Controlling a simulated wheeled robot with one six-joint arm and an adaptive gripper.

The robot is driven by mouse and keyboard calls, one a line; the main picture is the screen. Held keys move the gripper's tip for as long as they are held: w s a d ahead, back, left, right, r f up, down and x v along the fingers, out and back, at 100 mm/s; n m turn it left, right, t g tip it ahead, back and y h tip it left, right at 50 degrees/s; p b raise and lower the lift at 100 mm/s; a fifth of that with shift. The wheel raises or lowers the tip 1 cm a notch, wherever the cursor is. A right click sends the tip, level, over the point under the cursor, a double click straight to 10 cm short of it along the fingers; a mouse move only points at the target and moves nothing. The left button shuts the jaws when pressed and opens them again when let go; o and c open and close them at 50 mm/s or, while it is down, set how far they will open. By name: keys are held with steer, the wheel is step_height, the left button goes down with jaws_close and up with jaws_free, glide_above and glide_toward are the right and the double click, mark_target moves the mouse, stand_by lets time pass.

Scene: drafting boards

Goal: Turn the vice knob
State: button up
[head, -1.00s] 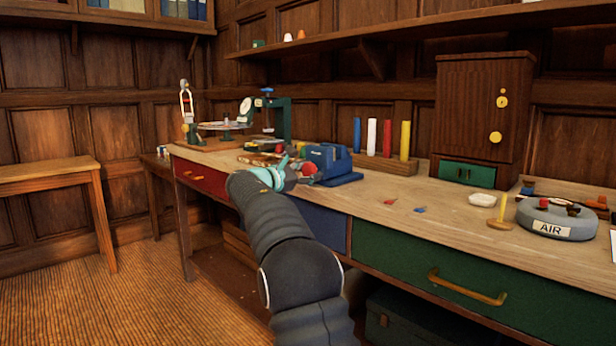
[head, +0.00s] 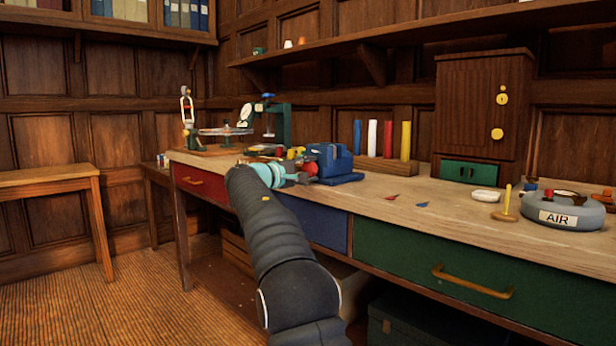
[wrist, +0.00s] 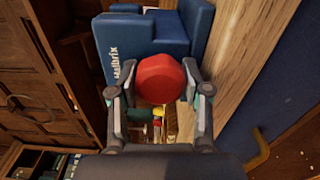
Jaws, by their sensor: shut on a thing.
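The blue vice (head: 335,164) stands on the wooden bench, and its body with white lettering fills the top of the wrist view (wrist: 155,40). Its red faceted knob (wrist: 162,80) faces the wrist camera, and its side shows in the head view (head: 310,169). My gripper (wrist: 158,88) is shut on the knob, with one finger on each side of it. In the head view my gripper (head: 297,174) reaches the knob from the left front of the vice. The exact finger contact is partly hidden behind the knob.
A wooden block with coloured sticks (head: 385,172) stands right behind the vice. Small red and blue pieces (head: 421,205) lie on the bench to the right. A scale-like instrument (head: 268,120) stands behind on the left. Drawers line the bench front (head: 440,285).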

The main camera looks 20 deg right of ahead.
steer(key=m+b, duration=0.1)
steer(key=m, duration=0.1)
steer(key=m+b, duration=0.1)
steer(key=m, duration=0.1)
steer(key=shift+d+f+m, duration=0.1)
steer(key=shift+f+m, duration=0.1)
steer(key=shift+m, duration=0.2)
steer(key=m+b, duration=0.1)
steer(key=m, duration=0.3)
steer(key=shift+b, duration=0.4)
steer(key=m+b, duration=0.1)
steer(key=m, duration=0.4)
steer(key=shift+s, duration=0.1)
steer(key=m+b, duration=0.1)
steer(key=m, duration=0.3)
steer(key=m+b, duration=0.1)
steer(key=m, duration=0.4)
steer(key=shift+r, duration=0.1)
steer(key=m, duration=0.4)
steer(key=shift+m, duration=0.3)
steer(key=m, duration=0.4)
steer(key=shift+m, duration=1.9)
